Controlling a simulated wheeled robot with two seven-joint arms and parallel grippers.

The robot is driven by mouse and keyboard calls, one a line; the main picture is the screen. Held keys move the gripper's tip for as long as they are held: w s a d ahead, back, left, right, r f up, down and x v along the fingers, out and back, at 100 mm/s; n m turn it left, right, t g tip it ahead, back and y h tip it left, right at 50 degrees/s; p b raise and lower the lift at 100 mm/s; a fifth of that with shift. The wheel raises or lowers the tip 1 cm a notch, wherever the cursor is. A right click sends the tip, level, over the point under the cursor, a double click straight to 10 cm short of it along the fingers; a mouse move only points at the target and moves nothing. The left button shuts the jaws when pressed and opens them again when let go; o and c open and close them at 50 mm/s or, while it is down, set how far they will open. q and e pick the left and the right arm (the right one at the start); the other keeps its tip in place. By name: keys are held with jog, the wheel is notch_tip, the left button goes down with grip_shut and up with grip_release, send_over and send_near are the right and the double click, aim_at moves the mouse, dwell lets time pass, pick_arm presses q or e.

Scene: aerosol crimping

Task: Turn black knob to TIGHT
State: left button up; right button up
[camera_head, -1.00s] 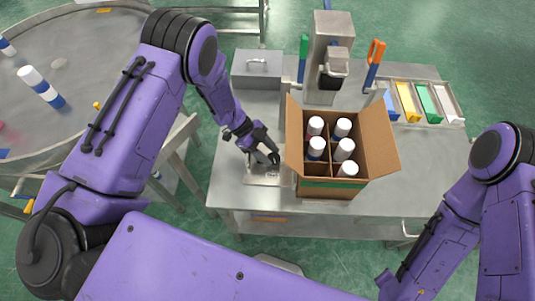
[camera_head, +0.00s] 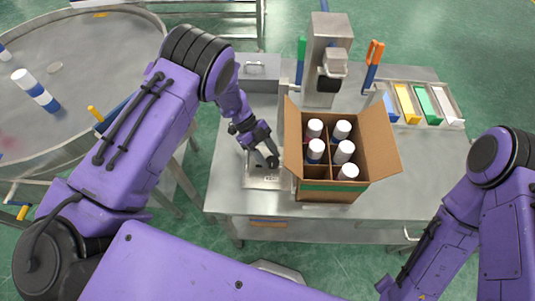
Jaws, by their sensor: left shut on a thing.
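The black knob (camera_head: 271,162) sits on a small metal plate (camera_head: 262,182) at the left front of the steel table, just left of the cardboard box. Its pointer and the TIGHT mark are too small to read. My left gripper (camera_head: 267,158) reaches down from the upper left and is shut on the knob, hiding much of it. My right gripper (camera_head: 388,287) is low at the right, in front of the table and away from the knob. Its fingers are too unclear to tell open from shut.
An open cardboard box (camera_head: 330,189) with several white-capped cans stands right beside the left gripper. A crimping press (camera_head: 327,65) rises behind it. A grey lidded box (camera_head: 256,75) is at the back left, and coloured bins (camera_head: 428,104) at the right. The right front tabletop is clear.

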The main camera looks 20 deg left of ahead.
pick_arm(q)
jog(key=o, duration=1.1)
jog(key=shift+d, duration=0.1)
jog(key=shift+c, duration=0.2)
jog(key=shift+w+a+r, duration=0.15)
jog(key=shift+a, duration=0.1)
jog(key=b+v, duration=0.3)
jog(key=v, duration=0.7)
